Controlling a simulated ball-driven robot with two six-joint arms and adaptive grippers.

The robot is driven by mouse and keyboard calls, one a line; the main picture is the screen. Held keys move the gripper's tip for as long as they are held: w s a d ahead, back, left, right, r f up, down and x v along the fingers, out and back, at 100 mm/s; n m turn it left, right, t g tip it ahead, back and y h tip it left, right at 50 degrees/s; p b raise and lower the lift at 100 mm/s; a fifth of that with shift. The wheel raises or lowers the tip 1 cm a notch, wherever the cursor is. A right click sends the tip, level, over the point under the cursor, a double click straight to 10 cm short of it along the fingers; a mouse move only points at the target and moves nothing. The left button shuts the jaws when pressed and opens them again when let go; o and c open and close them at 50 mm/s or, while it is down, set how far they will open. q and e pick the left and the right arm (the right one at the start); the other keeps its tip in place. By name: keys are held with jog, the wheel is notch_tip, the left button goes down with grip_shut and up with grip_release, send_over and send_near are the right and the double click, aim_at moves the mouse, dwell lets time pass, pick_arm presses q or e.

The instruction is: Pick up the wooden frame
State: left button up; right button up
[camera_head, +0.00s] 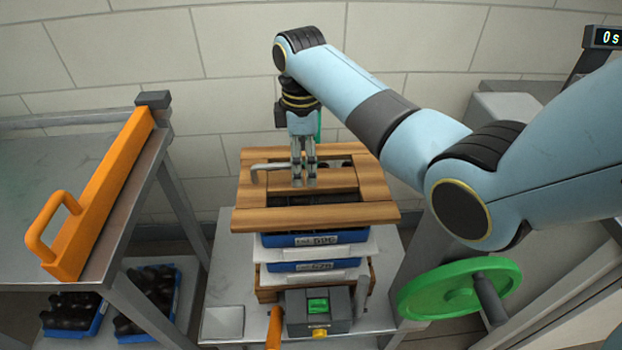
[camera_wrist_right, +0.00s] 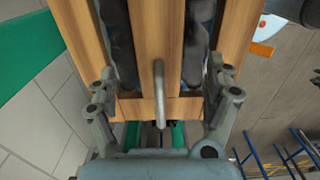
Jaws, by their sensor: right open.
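The wooden frame (camera_head: 320,215) lies flat on top of a stack of blue trays and white plates in the middle of the head view. It has several wooden bars with dark openings between them. A grey metal handle (camera_head: 268,166) rises at its left part. My right gripper (camera_head: 304,184) points down over the frame's middle. In the right wrist view the gripper (camera_wrist_right: 163,82) is open, its fingers spread to either side of the wooden bars (camera_wrist_right: 158,30) and the metal handle (camera_wrist_right: 159,95). I cannot tell whether the fingers touch the wood. My left gripper is not in view.
Blue trays (camera_head: 313,239) sit under the frame. A grey box with a green button (camera_head: 318,305) stands in front. A green handwheel (camera_head: 450,290) is at right. A table (camera_head: 60,170) with an orange handled bar (camera_head: 105,200) stands at left. A tiled wall is behind.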

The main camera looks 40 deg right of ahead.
jog(key=f, duration=0.4)
jog(key=shift+s+d, duration=0.15)
jog(key=shift+d, duration=0.2)
jog(key=shift+f, duration=0.4)
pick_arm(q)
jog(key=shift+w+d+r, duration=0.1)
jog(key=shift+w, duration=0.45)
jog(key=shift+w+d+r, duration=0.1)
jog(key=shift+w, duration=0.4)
pick_arm(e)
jog(key=shift+c, duration=0.2)
jog(key=c, duration=0.7)
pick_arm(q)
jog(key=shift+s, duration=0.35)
pick_arm(e)
jog(key=c, duration=1)
jog(key=shift+o, duration=0.2)
jog(key=shift+r, duration=0.1)
